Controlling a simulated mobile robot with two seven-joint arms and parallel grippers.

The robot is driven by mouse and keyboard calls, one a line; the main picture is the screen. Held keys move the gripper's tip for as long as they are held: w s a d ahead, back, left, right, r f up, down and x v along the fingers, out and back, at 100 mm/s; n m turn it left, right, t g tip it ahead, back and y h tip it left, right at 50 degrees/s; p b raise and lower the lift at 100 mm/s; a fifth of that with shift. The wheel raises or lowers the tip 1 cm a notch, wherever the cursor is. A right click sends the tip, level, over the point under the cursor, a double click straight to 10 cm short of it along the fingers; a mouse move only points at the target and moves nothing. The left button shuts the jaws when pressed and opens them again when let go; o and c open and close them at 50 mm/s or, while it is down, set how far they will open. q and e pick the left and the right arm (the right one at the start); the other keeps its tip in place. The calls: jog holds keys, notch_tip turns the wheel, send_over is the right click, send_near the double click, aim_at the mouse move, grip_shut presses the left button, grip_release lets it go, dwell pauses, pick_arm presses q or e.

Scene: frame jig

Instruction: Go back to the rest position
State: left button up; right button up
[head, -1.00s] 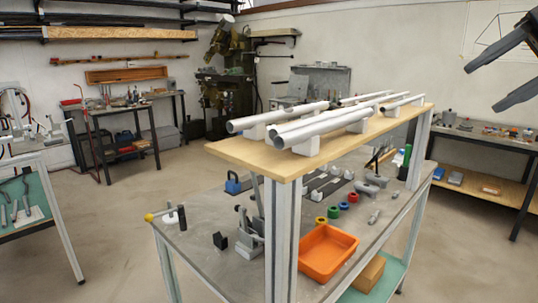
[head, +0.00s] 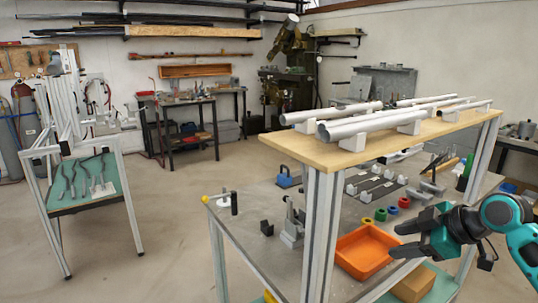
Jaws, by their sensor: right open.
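My right gripper (head: 397,241), dark with teal parts, comes in from the right edge. Its two fingers are apart and point left, with nothing seen between them. In the picture it overlaps the workbench, just right of and partly over the orange tray (head: 352,262). I cannot tell its exact height above the bench top. My left gripper is not in view.
The metal workbench (head: 250,232) carries a raised wooden shelf (head: 310,150) with several white tubes (head: 365,125) on blocks. Clamps and coloured rings lie below it. A green-topped rack table (head: 100,205) stands left. Open floor (head: 165,215) lies between.

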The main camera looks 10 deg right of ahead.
jog(key=a+f+m, duration=0.1)
jog(key=f, duration=0.3)
jog(key=s+a+f+m, duration=0.1)
jog(key=f, duration=0.2)
jog(key=s+a+f+m+h, duration=0.1)
jog(key=f, duration=0.3)
jog(key=shift+s+a+f, duration=0.25)
jog(key=shift+a+f, duration=0.1)
jog(key=s+a+f+m+t+h, duration=0.1)
jog(key=s+a+f+m, duration=0.2)
jog(key=s+a+f, duration=0.2)
jog(key=s+a+f+m+t+h, duration=0.1)
jog(key=s+a+f+m+t, duration=0.1)
jog(key=s+a+f, duration=0.4)
jog(key=s+f+m, duration=0.1)
jog(key=s+f, duration=0.2)
jog(key=s, duration=0.4)
jog(key=shift+s+a+f+m+h, duration=0.2)
jog(key=shift+s+m+h, duration=0.1)
jog(key=shift+s+m, duration=0.1)
